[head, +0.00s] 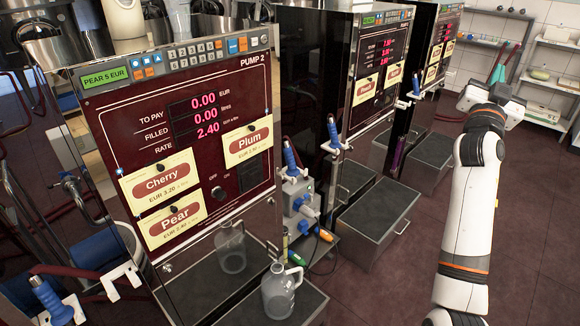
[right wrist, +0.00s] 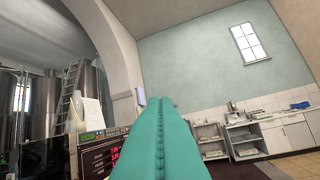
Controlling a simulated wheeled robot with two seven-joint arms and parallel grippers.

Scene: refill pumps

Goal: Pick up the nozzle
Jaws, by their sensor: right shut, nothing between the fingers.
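Several nozzles with blue grips hang at the pumps in the head view. One nozzle (head: 46,297) sits in a white holder at the lower left. Another nozzle (head: 291,158) hangs at the right side of Pump 2, and further ones (head: 333,131) (head: 415,83) hang at the pumps behind. My right gripper (head: 500,58) is raised at the upper right, well away from all of them. Its teal fingers (right wrist: 160,115) are pressed together and empty in the right wrist view. My left gripper is out of view.
Pump 2 (head: 120,105) has Cherry, Plum and Pear cards on its front. A clear jug (head: 280,292) stands on the dark platform before it. A dark metal box (head: 372,225) stands by the middle pump. The floor (head: 535,200) at the right is clear.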

